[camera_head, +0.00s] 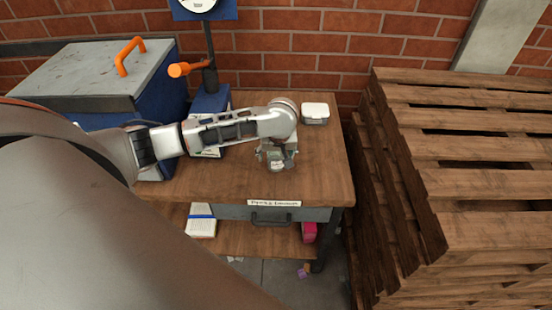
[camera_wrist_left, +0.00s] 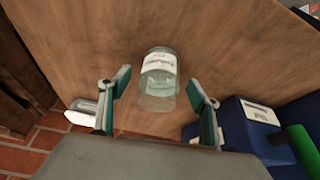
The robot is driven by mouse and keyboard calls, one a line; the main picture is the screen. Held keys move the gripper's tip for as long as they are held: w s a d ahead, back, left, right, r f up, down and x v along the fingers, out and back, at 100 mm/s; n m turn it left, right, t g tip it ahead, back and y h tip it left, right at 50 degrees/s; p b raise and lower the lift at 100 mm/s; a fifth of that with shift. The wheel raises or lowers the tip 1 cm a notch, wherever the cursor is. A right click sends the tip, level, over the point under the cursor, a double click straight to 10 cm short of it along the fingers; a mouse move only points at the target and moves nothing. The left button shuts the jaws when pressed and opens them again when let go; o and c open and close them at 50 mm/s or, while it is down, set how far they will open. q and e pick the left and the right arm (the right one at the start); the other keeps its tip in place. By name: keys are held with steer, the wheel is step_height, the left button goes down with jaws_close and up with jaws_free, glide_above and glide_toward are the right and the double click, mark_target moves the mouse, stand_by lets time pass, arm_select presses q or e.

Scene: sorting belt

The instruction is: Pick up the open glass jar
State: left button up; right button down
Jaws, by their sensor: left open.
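The clear glass jar (camera_wrist_left: 158,98) with a white label stands on the wooden table (camera_wrist_left: 250,55), in the wrist view. My left gripper (camera_wrist_left: 159,80) is open, with one green-tipped finger on each side of the jar and visible gaps between fingers and glass. In the head view my left gripper (camera_head: 276,153) points down over the table (camera_head: 225,180), and the jar (camera_head: 277,166) shows partly between its fingers. No lid is visible on the jar. My right gripper is not in view.
A small white-lidded container (camera_head: 315,112) stands behind the gripper to the right. A blue stand (camera_head: 209,100) and a blue bin with an orange handle (camera_head: 130,56) are at left. Stacked pallets (camera_head: 470,150) stand right of the table. The table's front right is clear.

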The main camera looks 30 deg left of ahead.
arm_select(q)
steer(key=shift+x, duration=1.5)
steer(key=c, duration=1.4)
steer(key=shift+r, duration=0.1)
